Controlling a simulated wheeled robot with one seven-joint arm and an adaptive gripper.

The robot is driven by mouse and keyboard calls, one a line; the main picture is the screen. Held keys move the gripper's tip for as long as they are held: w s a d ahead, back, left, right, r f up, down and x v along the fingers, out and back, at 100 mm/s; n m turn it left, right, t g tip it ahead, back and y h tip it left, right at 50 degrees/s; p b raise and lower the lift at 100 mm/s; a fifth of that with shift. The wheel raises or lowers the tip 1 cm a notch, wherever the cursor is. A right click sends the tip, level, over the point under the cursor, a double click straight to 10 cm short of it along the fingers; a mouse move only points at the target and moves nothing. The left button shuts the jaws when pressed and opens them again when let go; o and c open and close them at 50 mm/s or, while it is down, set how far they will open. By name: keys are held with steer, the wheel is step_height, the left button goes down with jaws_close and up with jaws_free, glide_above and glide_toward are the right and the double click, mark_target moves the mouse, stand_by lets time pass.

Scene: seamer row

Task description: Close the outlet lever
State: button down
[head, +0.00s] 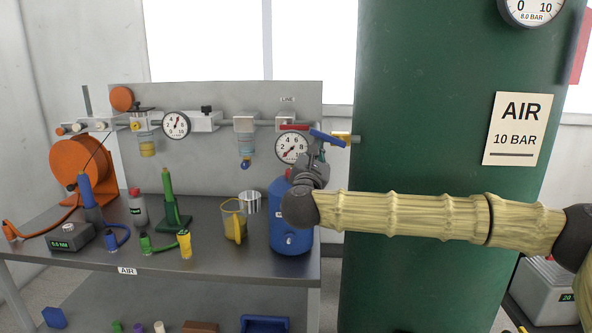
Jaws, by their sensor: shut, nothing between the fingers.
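A blue lever (326,138) sits at the right end of the pipe line, at a brass fitting (343,138) beside the green tank. It slants slightly down to the right. A red lever (294,127) lies level just left of it, under the "LINE" label. No label shows which one is the outlet lever. My gripper (321,154) is shut and empty, pointing up, just below the blue lever. I cannot tell whether it touches the lever. My gripper and wrist hide part of the area under the fitting.
A round gauge (292,147) hangs left of my gripper. A blue jug (290,228) stands below it on the grey bench (190,262), with a yellow-handled pitcher (234,220) and a metal cup (250,202). The large green tank (420,120) stands close behind my arm.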

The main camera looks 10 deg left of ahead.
mark_target(317, 134)
step_height(317, 134, up, 4)
steer(key=m+h+b, duration=0.1)
steer(key=m+b, duration=0.2)
steer(key=m, duration=0.1)
steer(key=m+g+h+b, duration=0.1)
steer(key=m+b, duration=0.3)
steer(key=shift+d+m, duration=0.1)
steer(key=shift+m, duration=0.3)
steer(key=shift+w+d+r+b, duration=0.1)
steer(key=shift+d+r+b, duration=0.5)
steer(key=shift+r+b, duration=0.3)
steer(key=shift+w+d+r+b, duration=0.1)
steer(key=shift+d+r+b, duration=0.5)
steer(key=shift+r+b, duration=0.25)
steer(key=shift+d+r, duration=0.1)
